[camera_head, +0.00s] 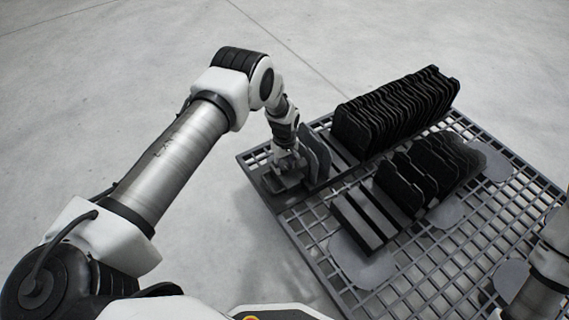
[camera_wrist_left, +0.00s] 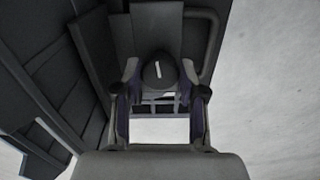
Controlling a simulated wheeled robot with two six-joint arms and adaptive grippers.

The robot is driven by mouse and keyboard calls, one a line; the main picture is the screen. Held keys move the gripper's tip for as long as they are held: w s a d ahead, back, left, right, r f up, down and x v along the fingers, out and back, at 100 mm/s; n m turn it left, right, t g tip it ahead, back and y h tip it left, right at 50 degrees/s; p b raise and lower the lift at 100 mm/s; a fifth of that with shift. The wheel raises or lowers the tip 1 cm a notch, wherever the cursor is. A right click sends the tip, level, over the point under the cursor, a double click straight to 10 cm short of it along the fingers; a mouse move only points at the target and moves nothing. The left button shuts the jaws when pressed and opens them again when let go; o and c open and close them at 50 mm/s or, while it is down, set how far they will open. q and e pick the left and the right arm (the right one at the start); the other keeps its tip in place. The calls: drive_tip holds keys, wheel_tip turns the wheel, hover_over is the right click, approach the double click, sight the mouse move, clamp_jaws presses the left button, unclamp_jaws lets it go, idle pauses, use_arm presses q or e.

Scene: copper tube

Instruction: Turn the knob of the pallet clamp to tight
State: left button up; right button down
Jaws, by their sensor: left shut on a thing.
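The clamp knob (camera_wrist_left: 158,71) is dark and round with a white line on its top. It shows in the left wrist view between the two fingers of my left gripper (camera_wrist_left: 159,84). The fingers are shut on its sides. The white line looks nearly upright in that view, tilted slightly. In the head view my left gripper (camera_head: 287,160) is over the clamp (camera_head: 284,183) at the left corner of the grey grid pallet (camera_head: 293,235). The gripper hides the knob there. Only a part of my right arm shows at the lower right, without its fingers.
A long row of black plates (camera_head: 395,108) stands upright on the pallet, right of my left gripper. A shorter row (camera_head: 425,170) stands nearer. Grey flat plates (camera_head: 316,158) stand close beside the gripper. Bare concrete floor (camera_head: 190,235) lies left of the pallet.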

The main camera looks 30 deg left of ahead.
use_arm(q)
drive_tip(key=m, duration=0.4)
drive_tip(key=shift+m, duration=0.3)
drive_tip(key=m, duration=1)
drive_tip(key=shift+b, duration=0.3)
drive_tip(key=m, duration=0.4)
drive_tip(key=shift+a+m, duration=0.1)
drive_tip(key=shift+m, duration=0.3)
drive_tip(key=o, duration=1.1)
drive_tip(key=shift+o, duration=0.2)
